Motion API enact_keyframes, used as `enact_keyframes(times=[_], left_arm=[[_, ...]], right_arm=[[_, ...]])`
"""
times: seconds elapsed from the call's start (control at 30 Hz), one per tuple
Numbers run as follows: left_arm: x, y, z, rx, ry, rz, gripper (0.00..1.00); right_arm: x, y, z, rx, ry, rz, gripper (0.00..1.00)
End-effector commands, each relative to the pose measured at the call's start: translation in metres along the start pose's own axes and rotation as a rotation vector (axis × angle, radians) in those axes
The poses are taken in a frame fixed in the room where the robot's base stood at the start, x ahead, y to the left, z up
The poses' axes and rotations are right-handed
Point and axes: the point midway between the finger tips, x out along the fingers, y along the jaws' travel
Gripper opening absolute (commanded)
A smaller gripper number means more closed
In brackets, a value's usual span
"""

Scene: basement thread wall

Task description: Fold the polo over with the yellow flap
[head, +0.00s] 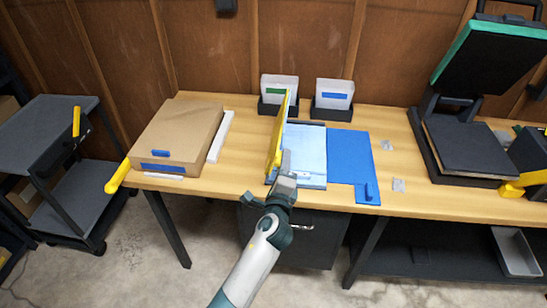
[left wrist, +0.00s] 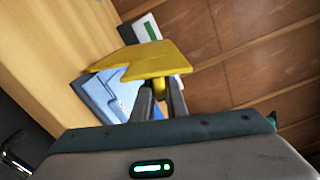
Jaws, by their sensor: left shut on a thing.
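The yellow flap (head: 277,136) stands nearly upright at the left side of the folding board, seen almost edge-on. The light-blue polo (head: 308,152) lies on the board to its right. My left gripper (head: 286,170) is at the near end of the yellow flap. In the left wrist view, the gripper's fingers (left wrist: 160,92) are closed at the edge of the yellow flap (left wrist: 152,60), and part of the light-blue polo (left wrist: 113,88) shows beside it. The exact grip point is partly hidden. The right gripper is out of view.
The blue flap (head: 350,158) lies flat to the right of the polo. A cardboard box (head: 180,135) sits at the left. Two card holders (head: 279,90) (head: 333,97) stand behind. Small clear packets (head: 398,185) lie to the right, before a heat press (head: 468,148).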

Motion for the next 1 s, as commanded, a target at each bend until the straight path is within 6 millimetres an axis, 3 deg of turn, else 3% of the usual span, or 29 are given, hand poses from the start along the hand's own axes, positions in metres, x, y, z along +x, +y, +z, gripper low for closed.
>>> enact_keyframes(times=[0.67,0.7,0.73,1.0], left_arm=[[0.0009,-0.0009,-0.0101,0.082,-0.001,-0.006,0.00],[0.0009,-0.0009,-0.0101,0.082,-0.001,-0.006,0.22],[0.0008,-0.0007,-0.0101,0.082,-0.001,-0.005,0.29],[0.0002,0.0014,-0.0106,0.081,0.000,-0.002,0.31]], right_arm=[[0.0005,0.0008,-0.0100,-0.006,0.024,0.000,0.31],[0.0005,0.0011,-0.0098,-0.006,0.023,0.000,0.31],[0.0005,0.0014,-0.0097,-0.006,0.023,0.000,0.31],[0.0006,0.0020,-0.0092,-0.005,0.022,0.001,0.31]])
